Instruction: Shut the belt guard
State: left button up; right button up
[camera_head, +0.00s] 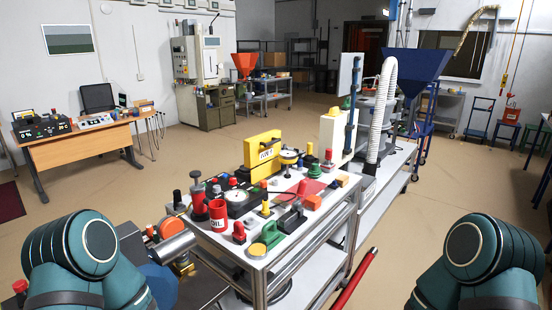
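I cannot tell for certain which thing is the belt guard. A yellow upright block (262,155) with a white label stands at the back of the cluttered cart top (258,262). Left of the cart is a low machine with a metal cylinder (178,247) and orange parts, partly hidden by my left arm. No guard is clearly seen open or shut. Teal links of my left arm show at the lower left and of my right arm at the lower right. Neither gripper shows.
The cart top is crowded with a red can (218,214), gauges and knobs. A white ribbed hose (381,108) and a blue hopper (416,68) stand behind it. A red bar (354,280) slants near its front right. A wooden desk (84,144) is at left.

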aim_at(261, 148)
jog(key=i+l, duration=0.15)
jog(key=i+l+u, duration=0.15)
jog(key=l, duration=0.2)
jog(key=i+l+z, duration=0.3)
jog(key=z, duration=0.2)
jog(key=i+l+z, duration=0.3)
jog(key=z, duration=0.2)
jog(key=i+l+u, duration=0.1)
jog(key=i, duration=0.25)
jog(key=i+l+u, duration=0.1)
jog(key=i+l, duration=0.15)
jog(key=i, duration=0.15)
jog(key=i+l+u, duration=0.1)
jog(key=i, duration=0.25)
jog(key=i+l+u, duration=0.15)
jog(key=u, duration=0.3)
jog(key=i+l+u, duration=0.1)
jog(key=u, duration=0.35)
jog(key=l+u, duration=0.25)
jog(key=u, duration=0.25)
jog(key=i, duration=0.05)
